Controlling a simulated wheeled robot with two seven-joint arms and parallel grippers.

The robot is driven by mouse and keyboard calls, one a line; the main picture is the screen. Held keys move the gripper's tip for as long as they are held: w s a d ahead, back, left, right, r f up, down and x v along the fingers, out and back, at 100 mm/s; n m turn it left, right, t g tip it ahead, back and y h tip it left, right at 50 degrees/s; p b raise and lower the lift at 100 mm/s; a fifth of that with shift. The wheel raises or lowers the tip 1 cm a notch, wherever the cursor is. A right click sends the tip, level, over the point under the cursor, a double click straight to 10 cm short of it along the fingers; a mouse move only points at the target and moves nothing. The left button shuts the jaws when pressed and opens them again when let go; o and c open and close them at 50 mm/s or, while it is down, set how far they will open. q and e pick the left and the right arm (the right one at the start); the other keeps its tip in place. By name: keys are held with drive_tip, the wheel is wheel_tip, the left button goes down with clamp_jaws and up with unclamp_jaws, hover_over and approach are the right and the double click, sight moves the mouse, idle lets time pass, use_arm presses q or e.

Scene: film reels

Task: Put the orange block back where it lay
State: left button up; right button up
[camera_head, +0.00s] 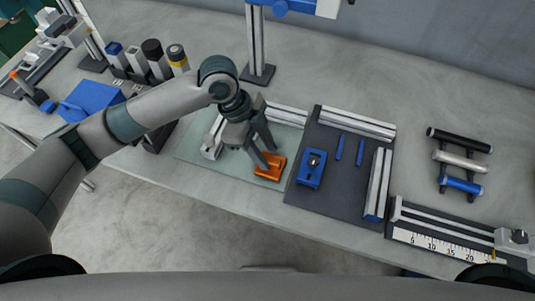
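The orange block (270,168) is near the right front part of a pale green mat (192,157) on the bench. My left gripper (265,157) comes down over the block from the upper left. Its two fingers are spread apart, with the tips at or just above the block. I cannot tell whether they touch it or whether the block rests fully on the mat. My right gripper is not in view.
A dark board (325,203) with a blue block (311,169) and two blue pins lies just right of the mat. Metal rails edge both. A ruler fixture (440,238) stands at front right, a roller rack (460,160) behind it. Canisters (153,55) stand at back left.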

use_arm(q)
drive_tip(key=b+v, duration=0.2)
drive_tip(key=v, duration=0.8)
drive_tip(key=shift+r, duration=0.1)
idle(0.5)
